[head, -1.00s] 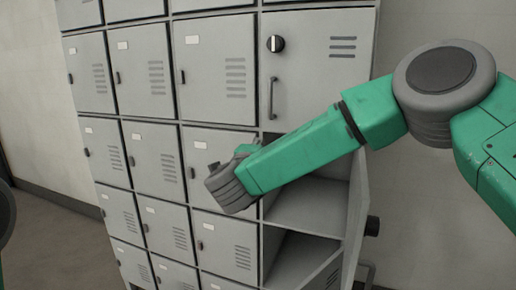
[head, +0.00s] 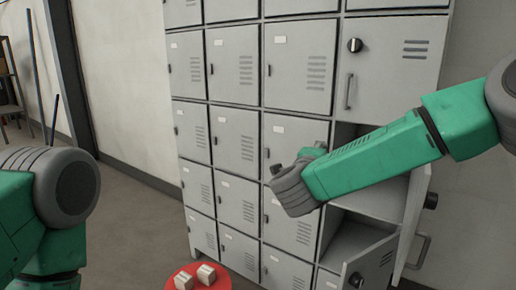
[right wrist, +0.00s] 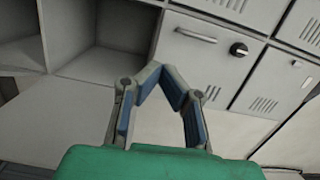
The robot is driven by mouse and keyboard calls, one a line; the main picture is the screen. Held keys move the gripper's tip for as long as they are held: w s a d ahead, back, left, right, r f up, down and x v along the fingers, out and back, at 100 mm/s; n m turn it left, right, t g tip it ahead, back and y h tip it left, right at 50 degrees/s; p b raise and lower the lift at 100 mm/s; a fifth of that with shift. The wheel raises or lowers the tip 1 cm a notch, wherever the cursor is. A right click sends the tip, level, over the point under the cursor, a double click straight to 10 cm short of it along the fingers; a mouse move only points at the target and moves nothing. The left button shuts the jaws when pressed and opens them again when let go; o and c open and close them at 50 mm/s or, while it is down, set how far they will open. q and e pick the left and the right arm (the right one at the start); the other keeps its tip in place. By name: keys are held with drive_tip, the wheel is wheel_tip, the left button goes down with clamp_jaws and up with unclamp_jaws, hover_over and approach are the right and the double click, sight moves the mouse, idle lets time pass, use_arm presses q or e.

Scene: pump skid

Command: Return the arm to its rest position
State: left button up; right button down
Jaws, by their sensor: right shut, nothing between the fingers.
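My right arm (head: 375,155) reaches in from the right in the head view, in front of the grey lockers (head: 240,100). Its wrist joint hides part of the locker fronts, and the gripper is mostly hidden behind the wrist. In the right wrist view my right gripper (right wrist: 162,72) has its blue-padded fingers angled together at the tips, shut and empty, with open compartments (right wrist: 100,45) beyond. My left arm (head: 45,205) shows at the left edge of the head view; its gripper is out of frame.
Locker doors (head: 415,220) stand open at the right, with a lower open door (head: 372,268) below. A red round top (head: 222,284) with two small boxes (head: 206,274) is at the bottom. Floor (head: 130,215) is clear between my left arm and the lockers.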

drive_tip(key=s+f+n+g+y+b, duration=0.1)
drive_tip(key=s+f+n+g+y, duration=0.3)
drive_tip(key=f, duration=0.7)
drive_tip(key=s+f+n+t+y+b, duration=0.1)
drive_tip(key=s+f+n, duration=0.5)
drive_tip(key=f, duration=0.6)
drive_tip(key=s+f+n+g+y+b, duration=0.1)
drive_tip(key=s+f+n+g+y, duration=0.3)
drive_tip(key=f, duration=0.7)
drive_tip(key=s+d+f+n+g+b, duration=0.1)
drive_tip(key=s+d+f+n+g, duration=0.15)
drive_tip(key=s+f, duration=0.4)
drive_tip(key=s+d+f+n+g+b, duration=0.1)
drive_tip(key=s+d+f+n, duration=0.2)
drive_tip(key=s, duration=0.6)
use_arm(q)
wheel_tip(320, 180, down, 6)
drive_tip(key=shift+w+b, duration=0.25)
drive_tip(key=shift+b, duration=0.1)
use_arm(e)
drive_tip(key=s+d+f+n+g, duration=0.2)
drive_tip(key=s+d, duration=0.1)
drive_tip(key=s, duration=0.6)
drive_tip(key=s+d+f+n+g+h, duration=0.1)
drive_tip(key=s+d+f+n+g, duration=0.1)
drive_tip(key=s, duration=0.7)
drive_tip(key=shift+d+g, duration=0.55)
drive_tip(key=shift+d, duration=0.25)
